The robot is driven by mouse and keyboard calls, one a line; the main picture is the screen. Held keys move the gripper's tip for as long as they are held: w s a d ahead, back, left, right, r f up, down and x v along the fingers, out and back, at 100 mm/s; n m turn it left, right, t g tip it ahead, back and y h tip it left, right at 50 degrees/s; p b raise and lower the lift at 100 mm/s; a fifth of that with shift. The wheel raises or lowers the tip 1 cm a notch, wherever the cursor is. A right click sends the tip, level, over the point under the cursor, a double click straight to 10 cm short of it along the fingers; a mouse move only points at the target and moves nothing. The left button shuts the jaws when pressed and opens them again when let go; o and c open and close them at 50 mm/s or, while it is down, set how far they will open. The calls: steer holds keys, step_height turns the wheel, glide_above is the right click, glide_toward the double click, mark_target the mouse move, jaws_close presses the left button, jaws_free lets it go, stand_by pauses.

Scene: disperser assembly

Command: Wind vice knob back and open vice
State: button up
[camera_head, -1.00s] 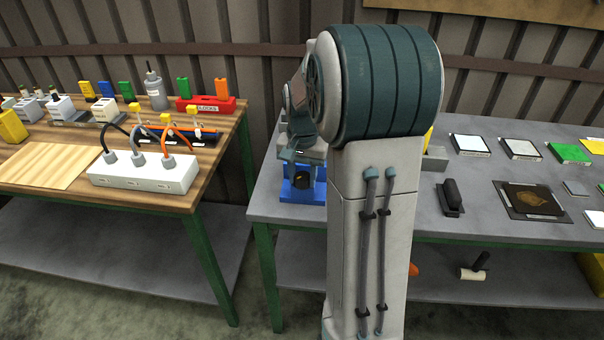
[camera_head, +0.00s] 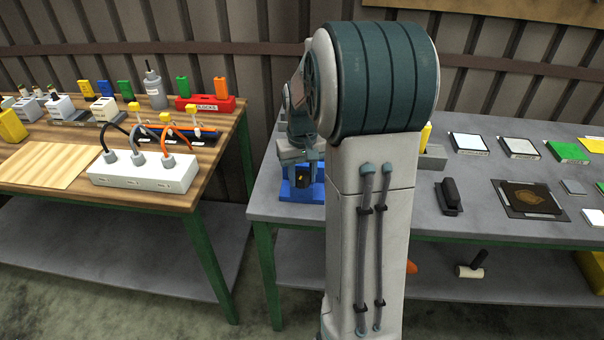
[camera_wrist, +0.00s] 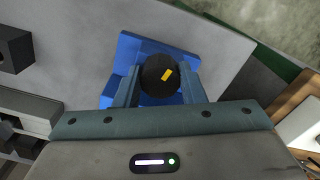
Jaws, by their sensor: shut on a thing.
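The blue vice (camera_head: 300,188) stands at the left end of the grey table, partly hidden by my arm. In the wrist view the vice's blue body (camera_wrist: 140,48) shows around its round black knob (camera_wrist: 153,82), which has a yellow mark on its face. My gripper (camera_wrist: 157,90) is shut on the knob, one finger at each side. Whether the vice jaws are open is hidden.
The grey table (camera_head: 470,205) holds several flat pads and a black brush-like block (camera_head: 450,196) to the right. A wooden table (camera_head: 60,165) with a white socket block (camera_head: 145,172) stands to the left, across a gap.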

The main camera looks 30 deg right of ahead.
mark_target(302, 175)
stand_by(0.3)
steer(key=o, duration=1)
step_height(302, 175, up, 14)
steer(key=shift+f, duration=0.1)
steer(key=s+a+f+t, duration=0.1)
steer(key=s+a+f, duration=0.1)
steer(key=s+a, duration=0.2)
steer(key=s+a+f+n+t, duration=0.1)
steer(key=s+a+f, duration=0.2)
steer(key=s+a, duration=0.2)
steer(key=s+a+f, duration=0.2)
steer(key=s+a, duration=0.2)
steer(key=s, duration=0.5)
steer(key=shift+a+f+n+t, duration=0.15)
steer(key=shift+a+n+t, duration=0.15)
steer(key=shift+n+t, duration=0.1)
